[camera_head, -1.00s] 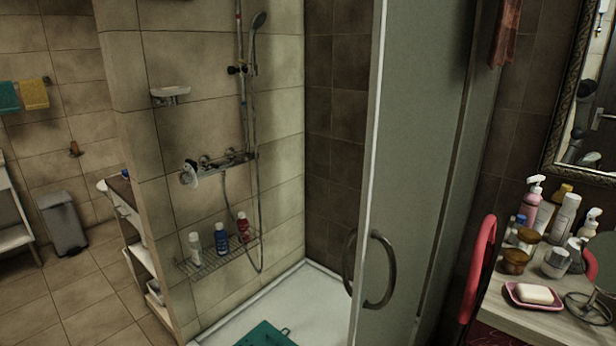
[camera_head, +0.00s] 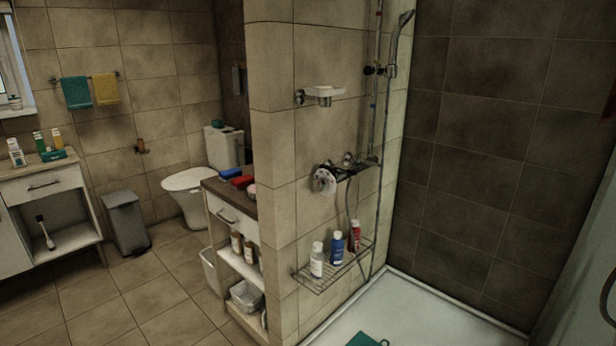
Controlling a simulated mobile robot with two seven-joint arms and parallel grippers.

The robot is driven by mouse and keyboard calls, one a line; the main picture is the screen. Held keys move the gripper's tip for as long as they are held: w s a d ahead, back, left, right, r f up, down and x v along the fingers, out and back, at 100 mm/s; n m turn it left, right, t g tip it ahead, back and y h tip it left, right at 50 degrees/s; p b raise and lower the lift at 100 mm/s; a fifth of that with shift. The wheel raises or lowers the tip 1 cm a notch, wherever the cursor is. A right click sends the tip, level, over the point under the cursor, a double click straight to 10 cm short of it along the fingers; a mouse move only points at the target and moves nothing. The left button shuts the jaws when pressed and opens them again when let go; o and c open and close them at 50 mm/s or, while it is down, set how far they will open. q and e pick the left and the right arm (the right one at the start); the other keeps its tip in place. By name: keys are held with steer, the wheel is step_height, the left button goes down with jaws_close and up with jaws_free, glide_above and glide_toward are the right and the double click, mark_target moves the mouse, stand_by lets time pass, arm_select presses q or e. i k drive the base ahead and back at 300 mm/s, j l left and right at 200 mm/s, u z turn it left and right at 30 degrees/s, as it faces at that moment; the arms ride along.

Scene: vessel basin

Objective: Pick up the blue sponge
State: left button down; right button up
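A small flat blue block (camera_head: 231,174), which looks like the blue sponge, lies on the dark brown top of a narrow cabinet (camera_head: 222,190) behind the shower partition. A red block (camera_head: 243,182) lies just beside it, nearer the partition. A pinkish item (camera_head: 252,192) next to the red block is partly hidden by the wall edge. Neither of my grippers is in view.
The tiled partition (camera_head: 272,150) stands between the shower and the cabinet. The toilet (camera_head: 195,190) is behind the cabinet. A grey bin (camera_head: 126,222) and a white cabinet (camera_head: 45,200) stand at left. The tiled floor (camera_head: 140,300) in front is clear.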

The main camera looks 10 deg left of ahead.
mark_target(226, 176)
steer(key=j+u, duration=0.1)
steer(key=j, duration=0.45)
steer(key=i+j+u, duration=0.1)
steer(key=j, duration=0.5)
steer(key=i+j, duration=0.1)
steer(key=j, duration=0.45)
steer(key=u, duration=0.05)
